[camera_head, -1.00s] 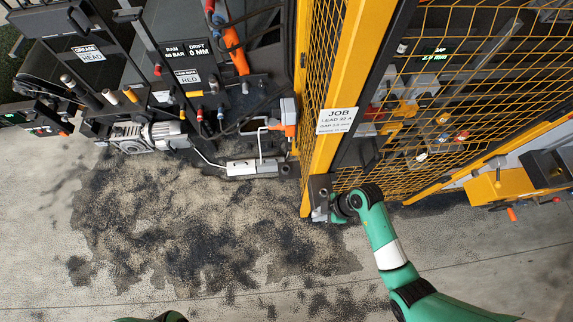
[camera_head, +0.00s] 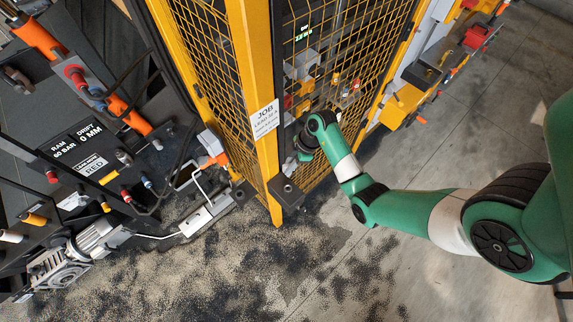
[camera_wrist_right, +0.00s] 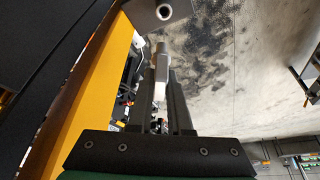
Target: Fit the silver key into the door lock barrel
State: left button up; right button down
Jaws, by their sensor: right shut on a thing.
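The silver key (camera_wrist_right: 162,66) is held between the two dark fingers of my right gripper (camera_wrist_right: 162,95) in the right wrist view. Its tip points up the picture toward the door lock barrel (camera_wrist_right: 164,12), a round metal ring with a dark hole on a grey plate. A small gap shows between key and barrel. In the head view my right gripper (camera_head: 303,154) is beside the mesh door, just above a dark lock box (camera_head: 287,192) at the foot of the yellow post. The key cannot be made out there. My left gripper is not in view.
A yellow post (camera_head: 252,95) with a JOB sign (camera_head: 265,118) stands close to my right gripper, with yellow mesh panels (camera_head: 345,40) on both sides. Machinery with a motor (camera_head: 75,255) fills the left. Stained concrete floor (camera_head: 350,255) is open in front.

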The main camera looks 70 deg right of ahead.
jog(key=shift+a+f, duration=0.1)
jog(key=shift+f, duration=0.35)
notch_tip(320, 180, down, 9)
jog(key=b, duration=0.4)
jog(key=shift+b, duration=0.3)
jog(key=shift+p, duration=0.45)
dwell(0.3)
jog(key=shift+p, duration=0.45)
dwell(0.4)
